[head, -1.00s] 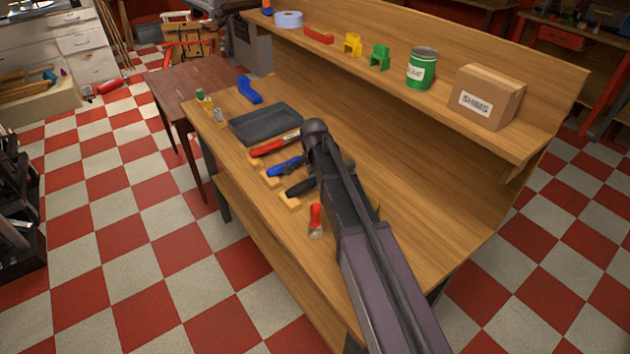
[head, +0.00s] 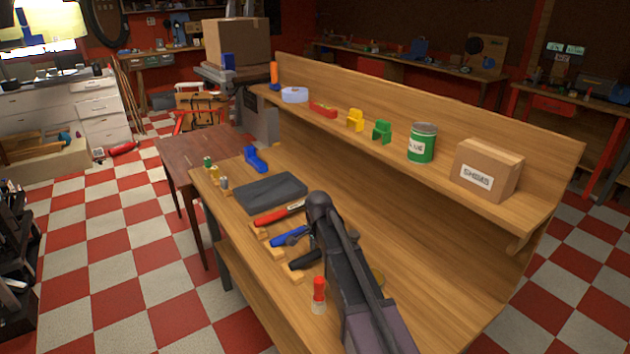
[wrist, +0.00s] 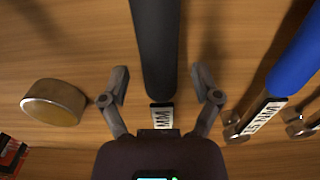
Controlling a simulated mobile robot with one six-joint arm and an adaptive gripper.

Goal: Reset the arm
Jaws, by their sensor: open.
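My gripper (wrist: 159,72) is open in the wrist view, its two fingers spread on either side of a black-handled tool (wrist: 154,40). Neither finger appears to touch it; the gap in height is hard to judge. The black handle also shows in the head view (head: 304,261), left of my arm on the wooden bench (head: 400,225). My arm reaches forward over the bench, and the gripper itself is hidden behind it in the head view.
A blue-handled tool (wrist: 298,50) lies right of the gripper, a round metal piece (wrist: 53,102) left. A red-handled tool (head: 278,214), dark tray (head: 270,191) and upright red-topped item (head: 319,290) are on the bench. The shelf holds a green can (head: 422,144) and cardboard box (head: 489,170).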

